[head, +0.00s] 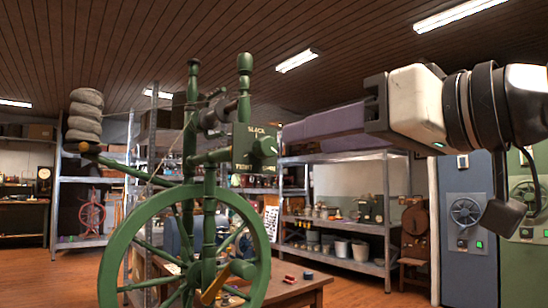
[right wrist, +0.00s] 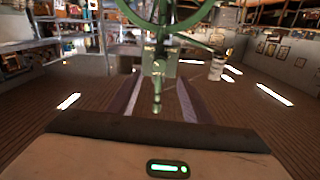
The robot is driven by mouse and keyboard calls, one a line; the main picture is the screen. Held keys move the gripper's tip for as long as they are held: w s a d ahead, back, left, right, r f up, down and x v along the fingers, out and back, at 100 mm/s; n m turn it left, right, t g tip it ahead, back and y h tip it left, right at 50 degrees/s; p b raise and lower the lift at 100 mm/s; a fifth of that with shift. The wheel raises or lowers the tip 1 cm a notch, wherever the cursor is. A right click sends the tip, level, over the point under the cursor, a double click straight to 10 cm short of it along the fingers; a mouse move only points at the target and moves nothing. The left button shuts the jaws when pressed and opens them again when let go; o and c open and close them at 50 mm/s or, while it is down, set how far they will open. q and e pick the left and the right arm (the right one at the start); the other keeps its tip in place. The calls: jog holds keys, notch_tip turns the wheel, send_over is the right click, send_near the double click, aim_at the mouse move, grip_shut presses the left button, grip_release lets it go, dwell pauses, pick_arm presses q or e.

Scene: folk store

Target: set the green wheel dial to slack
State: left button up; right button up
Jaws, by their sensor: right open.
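The green spinning wheel (head: 190,245) stands upright, left of centre in the head view. On its upper frame is a green box (head: 243,142) lettered SLACK above and TIGHT below. The green dial knob (head: 267,147) sticks out from the box's right side; I cannot tell where it points. My right gripper (head: 284,137) comes in from the right, its purple fingers just right of the knob. In the right wrist view its open fingers (right wrist: 158,77) lie either side of the green box and a post, with nothing gripped. Contact with the knob is unclear. My left gripper is not seen.
A wooden table (head: 300,287) stands behind the wheel. Metal shelves (head: 335,255) with pots are at the back. Wooden floor is open at left.

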aim_at(270, 147)
jog(key=x, duration=0.8)
jog(key=shift+w+a, duration=0.6)
jog(key=shift+w, duration=0.15)
